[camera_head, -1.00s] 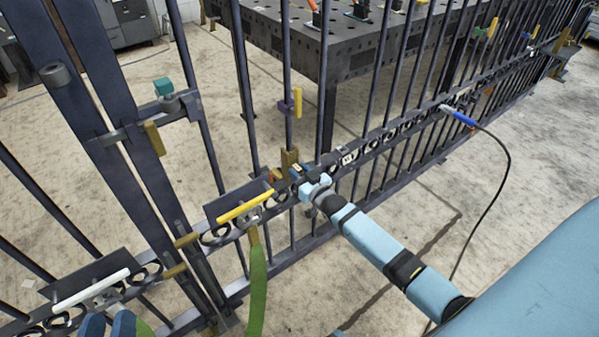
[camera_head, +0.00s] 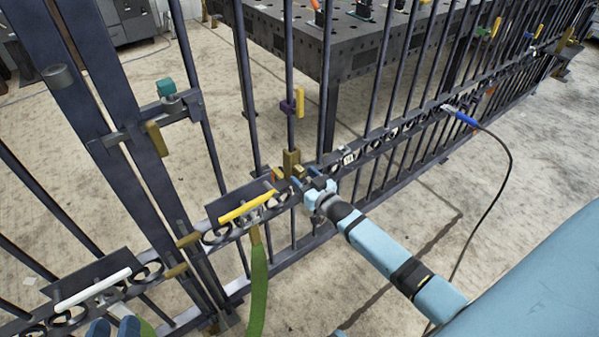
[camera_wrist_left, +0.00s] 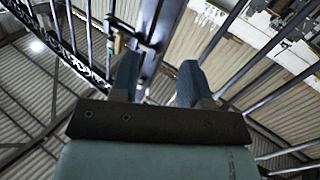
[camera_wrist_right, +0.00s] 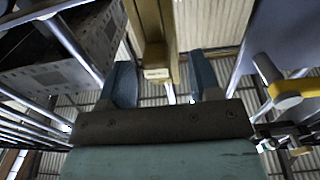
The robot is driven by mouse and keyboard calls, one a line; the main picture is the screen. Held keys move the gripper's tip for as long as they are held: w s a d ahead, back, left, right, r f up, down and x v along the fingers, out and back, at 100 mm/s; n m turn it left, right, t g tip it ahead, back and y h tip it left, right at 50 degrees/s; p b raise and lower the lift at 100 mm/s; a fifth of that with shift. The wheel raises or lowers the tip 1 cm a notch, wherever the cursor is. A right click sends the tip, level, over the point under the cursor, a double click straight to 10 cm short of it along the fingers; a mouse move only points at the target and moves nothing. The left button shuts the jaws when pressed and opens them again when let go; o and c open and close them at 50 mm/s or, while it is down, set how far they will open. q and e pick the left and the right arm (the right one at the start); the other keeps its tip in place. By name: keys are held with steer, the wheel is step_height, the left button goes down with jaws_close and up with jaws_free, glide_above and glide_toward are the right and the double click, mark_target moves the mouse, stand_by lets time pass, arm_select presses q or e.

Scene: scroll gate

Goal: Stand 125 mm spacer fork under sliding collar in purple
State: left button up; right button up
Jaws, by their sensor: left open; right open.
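The purple sliding collar (camera_head: 288,107) with a yellow handle (camera_head: 299,102) is on an upright gate bar. Below it, a brass-coloured piece (camera_head: 291,160), which looks like the spacer fork, stands upright at the same bar on the scroll rail; a gap separates it from the collar. My right gripper (camera_head: 303,181) is open just in front of its lower part. In the right wrist view a tall brass-coloured bar (camera_wrist_right: 152,30) with a small unreadable label rises beyond the open fingers (camera_wrist_right: 166,85). My left gripper (camera_head: 112,328) is open and empty at the lower left, partly cut off.
A yellow handle (camera_head: 248,206) and a white handle (camera_head: 92,288) sit on dark plates along the rail. A teal block (camera_head: 166,87) is on the gate post. A blue-handled tool (camera_head: 460,116) with a black cable is at the right. A dark perforated table (camera_head: 345,65) stands behind the bars.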

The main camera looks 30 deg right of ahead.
arm_select(q)
step_height(320, 180, down, 5)
steer(key=s+a+g+y+p, duration=0.1)
steer(key=a+g+y+p, duration=0.1)
steer(key=shift+s+a+f+g, duration=0.2)
steer(key=shift+g, duration=0.1)
arm_select(e)
steer(key=s, duration=1.1)
steer(key=shift+s+d, duration=0.15)
steer(key=shift+d, duration=0.25)
steer(key=shift+r, duration=0.1)
